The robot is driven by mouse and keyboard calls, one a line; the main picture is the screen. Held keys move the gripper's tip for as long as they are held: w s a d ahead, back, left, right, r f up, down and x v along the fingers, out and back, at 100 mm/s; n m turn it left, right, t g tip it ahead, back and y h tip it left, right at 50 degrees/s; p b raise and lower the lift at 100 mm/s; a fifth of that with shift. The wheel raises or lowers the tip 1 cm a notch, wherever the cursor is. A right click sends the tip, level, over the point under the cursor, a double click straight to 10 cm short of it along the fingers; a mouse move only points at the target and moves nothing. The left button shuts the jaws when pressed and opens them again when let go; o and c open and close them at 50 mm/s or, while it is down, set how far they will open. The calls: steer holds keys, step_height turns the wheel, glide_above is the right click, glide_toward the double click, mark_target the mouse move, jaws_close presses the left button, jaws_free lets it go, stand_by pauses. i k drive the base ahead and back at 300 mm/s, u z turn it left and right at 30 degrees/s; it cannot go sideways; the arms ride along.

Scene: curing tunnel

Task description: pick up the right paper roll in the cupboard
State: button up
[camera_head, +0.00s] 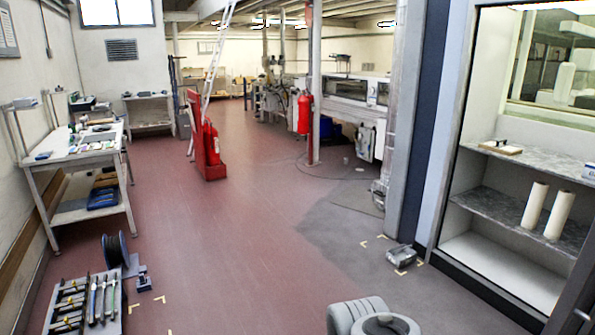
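Two white paper rolls stand upright side by side on the middle shelf of the cupboard (486,205) at the right of the head view. The right paper roll (559,215) stands a little nearer to the cupboard's right edge. The left paper roll (534,205) is close beside it, with a narrow gap. Both lean slightly in the picture. The cupboard front is open to view, with a dark frame around it. My gripper is not in view.
A board with a small object (501,147) lies on the upper shelf. A grey device (401,256) sits on the floor before the cupboard, near yellow corner marks. A red extinguisher stand (209,155) is further back. The central floor is clear.

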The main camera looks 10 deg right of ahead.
mark_target(562, 207)
steer(key=u, duration=0.95)
steer(key=k, duration=1.65)
steer(key=z, duration=2.4)
steer(key=i, duration=1)
steer(key=u, duration=0.4)
steer(key=k, duration=0.9)
steer(key=u, duration=1.4)
steer(key=i, duration=2.2)
steer(key=z, duration=0.1)
